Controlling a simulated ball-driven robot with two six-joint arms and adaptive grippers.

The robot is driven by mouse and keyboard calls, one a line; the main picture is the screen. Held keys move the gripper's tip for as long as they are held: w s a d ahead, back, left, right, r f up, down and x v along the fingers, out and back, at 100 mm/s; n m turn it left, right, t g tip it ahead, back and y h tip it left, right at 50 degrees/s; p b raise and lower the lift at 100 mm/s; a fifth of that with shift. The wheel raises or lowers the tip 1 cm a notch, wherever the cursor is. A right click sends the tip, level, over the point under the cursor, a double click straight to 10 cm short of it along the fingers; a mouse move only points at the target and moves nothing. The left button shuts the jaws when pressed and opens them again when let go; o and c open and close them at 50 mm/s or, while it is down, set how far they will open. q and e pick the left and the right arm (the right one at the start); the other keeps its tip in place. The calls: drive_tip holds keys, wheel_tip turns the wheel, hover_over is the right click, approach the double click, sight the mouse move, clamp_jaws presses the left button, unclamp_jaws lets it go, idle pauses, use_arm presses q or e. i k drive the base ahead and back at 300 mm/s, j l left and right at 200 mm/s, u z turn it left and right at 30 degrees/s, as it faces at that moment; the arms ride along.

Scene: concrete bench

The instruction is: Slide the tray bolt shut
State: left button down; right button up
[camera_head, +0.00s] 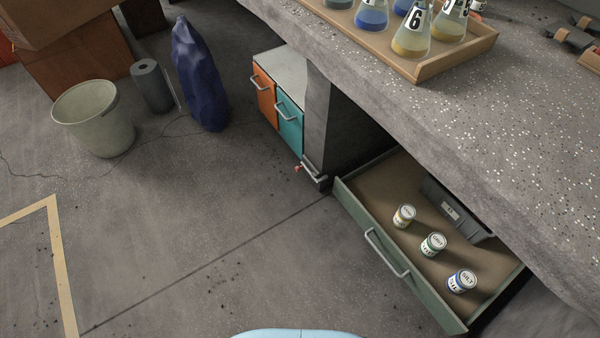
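A green-fronted tray drawer (370,257) under the bench is pulled out, with a silver bar handle (387,252) on its front. Three small labelled cans stand in it: one with a yellowish label (404,216), one with a green label (433,244) and one with a blue label (462,281). A dark grey box (455,208) lies behind them. A small silver bolt-like fitting (311,171) with a reddish end sits low on the bench leg, just left of the drawer. Its exact position is too small to tell. Neither gripper is in view.
The speckled bench (480,120) overhangs the drawer and carries a wooden tray (455,60) of flasks. Orange (264,92) and teal (290,122) cabinet fronts are left of the leg. A bin (95,120) and blue sack (200,80) stand far left. Floor before the drawer is clear.

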sight(298, 168)
drive_tip(key=i+j, duration=0.6)
drive_tip(key=i, duration=0.2)
drive_tip(key=i+j+z, duration=0.1)
drive_tip(key=z, duration=0.3)
drive_tip(key=i+j+z, duration=0.15)
drive_tip(key=z, duration=0.25)
drive_tip(key=i+j+z, duration=0.15)
drive_tip(key=z, duration=0.2)
